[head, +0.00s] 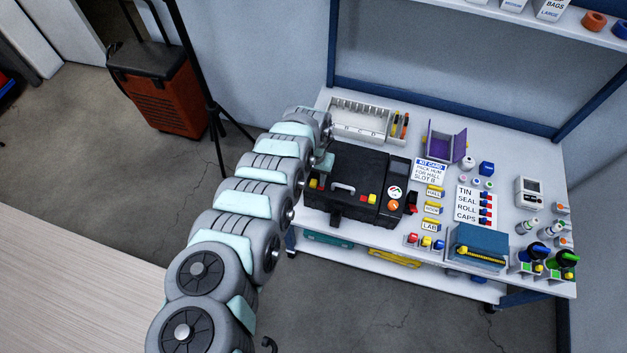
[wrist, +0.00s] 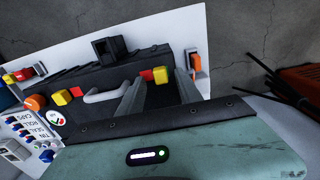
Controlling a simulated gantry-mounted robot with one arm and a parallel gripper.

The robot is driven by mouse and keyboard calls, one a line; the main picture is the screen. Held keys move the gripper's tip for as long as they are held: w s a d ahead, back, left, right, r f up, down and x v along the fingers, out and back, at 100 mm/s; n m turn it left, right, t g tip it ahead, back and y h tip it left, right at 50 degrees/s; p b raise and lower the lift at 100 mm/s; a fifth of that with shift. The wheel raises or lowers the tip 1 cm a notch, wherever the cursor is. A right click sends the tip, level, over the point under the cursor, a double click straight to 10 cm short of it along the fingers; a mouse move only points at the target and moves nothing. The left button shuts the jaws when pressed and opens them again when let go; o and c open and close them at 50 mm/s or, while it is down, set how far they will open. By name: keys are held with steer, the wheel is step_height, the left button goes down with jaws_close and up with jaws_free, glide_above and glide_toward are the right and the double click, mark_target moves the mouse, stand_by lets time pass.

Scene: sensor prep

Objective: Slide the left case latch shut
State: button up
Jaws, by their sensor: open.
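The black case (head: 362,163) lies closed on the bench with its grey handle (head: 343,188) at the front edge. The left latch (head: 314,184) is a yellow block beside a small red patch. In the wrist view, turned about, this latch (wrist: 160,75) shows to the right of the handle (wrist: 108,92). My gripper (head: 318,174) is above the case's left end. In the wrist view its two fingers (wrist: 159,82) are apart, and the yellow block appears between their tips. Whether they touch it, I cannot tell. The right latch (head: 372,198) also shows yellow and red.
A divided white tray (head: 362,118) stands behind the case. A purple open box (head: 440,148) and a kit card (head: 429,170) lie to its right, with labelled blocks and a teal box (head: 478,247) further right. A red switch (head: 411,203) stands beside the case.

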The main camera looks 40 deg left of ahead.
steer(key=shift+f, duration=0.85)
steer(key=shift+c, duration=0.3)
jaws_close()
stand_by(0.6)
